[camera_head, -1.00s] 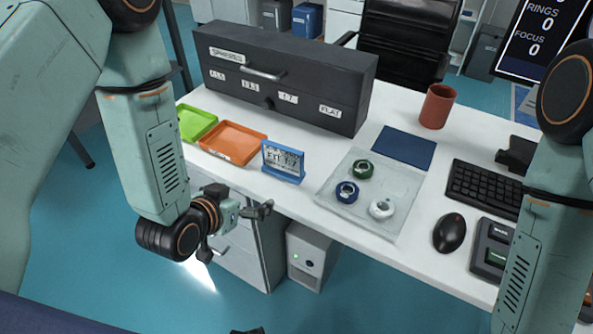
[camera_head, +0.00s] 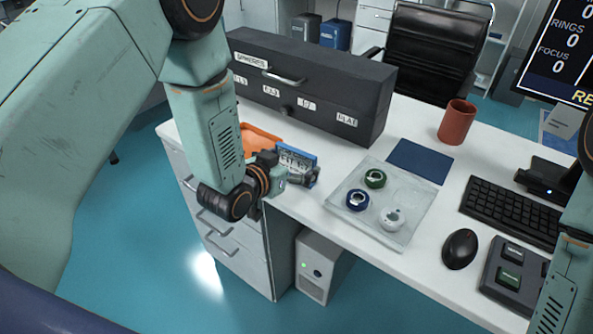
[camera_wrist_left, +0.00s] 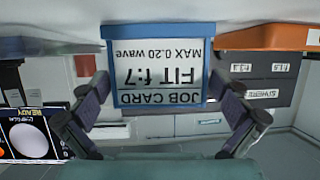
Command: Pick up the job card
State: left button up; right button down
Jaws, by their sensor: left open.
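The job card (camera_head: 299,158) stands in a blue frame near the front edge of the white desk. In the left wrist view the job card (camera_wrist_left: 160,75) appears upside down and reads "JOB CARD FIT f:7 MAX 0.20 wave". My left gripper (camera_head: 303,178) is at the card's front, partly covering it in the head view. In the left wrist view my left gripper (camera_wrist_left: 160,88) is open, with one finger on each side of the card and gaps visible between. My right gripper is out of view; only part of that arm shows at the right edge.
An orange tray (camera_head: 262,132) lies left of the card. A dark drawer box (camera_head: 320,95) stands behind it. To the right are a clear plate (camera_head: 405,222) with several rings, a blue mat (camera_head: 420,160), a red cup (camera_head: 457,122), a keyboard (camera_head: 510,210) and a mouse (camera_head: 459,249).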

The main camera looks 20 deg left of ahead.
pick_arm(q)
jog(key=shift+w+d+f, duration=0.15)
jog(key=shift+w+f, duration=0.2)
jog(key=shift+w, duration=0.25)
jog(key=shift+s+r, duration=0.15)
jog(key=shift+c, duration=1.3)
jog(key=c, duration=0.5)
